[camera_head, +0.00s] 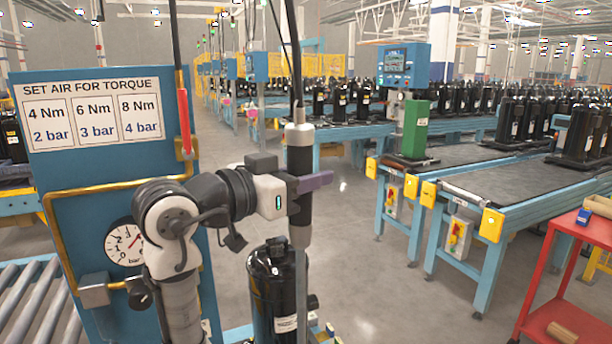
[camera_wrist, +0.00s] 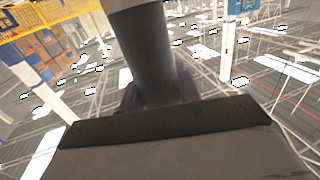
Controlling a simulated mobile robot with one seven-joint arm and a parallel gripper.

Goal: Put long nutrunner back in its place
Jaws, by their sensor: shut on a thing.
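The long nutrunner (camera_head: 300,160), a dark upright tool with a silver collar on top and a long grey shank below, hangs from a black cable or hose. My gripper (camera_head: 312,183) is shut around its body, with its purple fingers at mid-height. In the wrist view the dark grey tool body (camera_wrist: 170,65) stands between the fingers (camera_wrist: 160,97). The lower shank passes in front of a black compressor (camera_head: 270,290), and its tip is not clear to see. I cannot tell which spot is the nutrunner's place.
A blue panel (camera_head: 60,190) stands at the left with a torque sign (camera_head: 90,115), a yellow air pipe and a pressure gauge (camera_head: 125,242). Blue conveyors (camera_head: 510,190) and a red cart (camera_head: 575,270) are at the right. Floor between is clear.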

